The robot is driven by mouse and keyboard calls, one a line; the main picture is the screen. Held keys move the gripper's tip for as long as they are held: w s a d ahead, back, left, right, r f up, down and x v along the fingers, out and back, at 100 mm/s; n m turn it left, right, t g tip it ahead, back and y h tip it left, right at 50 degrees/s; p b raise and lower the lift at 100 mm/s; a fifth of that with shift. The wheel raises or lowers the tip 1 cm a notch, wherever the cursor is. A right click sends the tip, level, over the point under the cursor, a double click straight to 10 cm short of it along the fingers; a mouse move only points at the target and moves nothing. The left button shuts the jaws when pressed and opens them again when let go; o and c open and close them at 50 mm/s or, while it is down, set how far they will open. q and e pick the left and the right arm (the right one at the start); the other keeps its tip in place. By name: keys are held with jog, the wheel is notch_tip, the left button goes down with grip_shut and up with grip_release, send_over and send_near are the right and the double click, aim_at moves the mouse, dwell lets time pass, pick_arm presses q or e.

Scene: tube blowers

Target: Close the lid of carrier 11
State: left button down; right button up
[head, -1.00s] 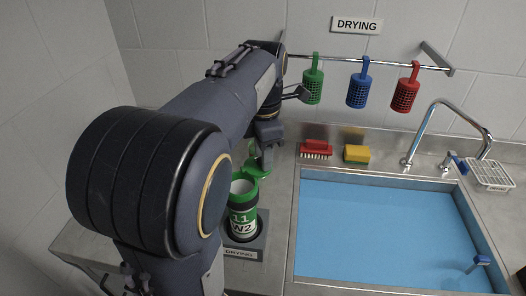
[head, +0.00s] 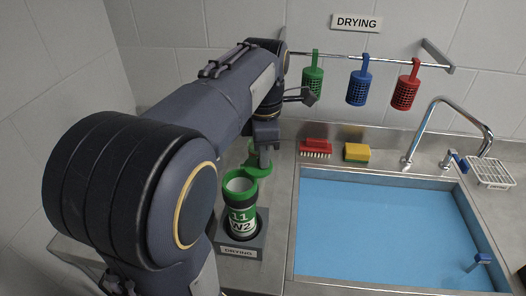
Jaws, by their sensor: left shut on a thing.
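Carrier 11 (head: 242,214) is a green and white tube marked "11 W2". It stands upright in a grey holder labelled "DRYING" (head: 238,251) on the counter left of the sink. Its top is open and shows a white inside. Its green lid (head: 257,171) stands open at the far side of the mouth. My left gripper (head: 264,160) reaches down behind the carrier and is shut on the lid. The fingertips are small and partly hidden. My right gripper is not in view.
Green (head: 313,80), blue (head: 359,87) and red (head: 405,92) mesh baskets hang from a wall rail. A red brush (head: 315,148) and a yellow sponge (head: 356,153) lie behind the blue-filled sink (head: 385,230). A chrome faucet (head: 437,106) stands at the right.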

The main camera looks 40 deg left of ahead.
aim_at(249, 169)
pick_arm(q)
jog(key=m, duration=0.1)
jog(key=s+m, duration=0.1)
jog(key=m, duration=0.1)
jog(key=d+m, duration=0.1)
jog(key=shift+s+m, duration=0.3)
jog(key=shift+s, duration=0.05)
jog(key=shift+s+d+m, duration=0.15)
jog(key=shift+s+m, duration=0.2)
jog(key=shift+m, duration=0.55)
jog(key=m, duration=0.1)
jog(key=s+m, duration=0.1)
jog(key=m, duration=0.1)
jog(key=shift+s+m, duration=0.25)
jog(key=shift+m, duration=0.05)
jog(key=m, duration=0.1)
jog(key=s+m+p, duration=0.1)
jog(key=m, duration=0.2)
jog(key=shift+s+a+r+m, duration=0.1)
jog(key=shift+s+a+m, duration=0.2)
jog(key=shift+s, duration=0.1)
jog(key=shift+s+a+m+p, duration=0.25)
jog(key=shift+s+a+m, duration=0.05)
jog(key=shift+m, duration=0.65)
jog(key=shift+s+a+m+p, duration=0.2)
jog(key=shift+s+a+m, duration=0.05)
jog(key=shift+m, duration=0.65)
jog(key=shift+s+a+m+p, duration=0.25)
jog(key=shift+s+a+m, duration=0.05)
jog(key=shift+m, duration=0.65)
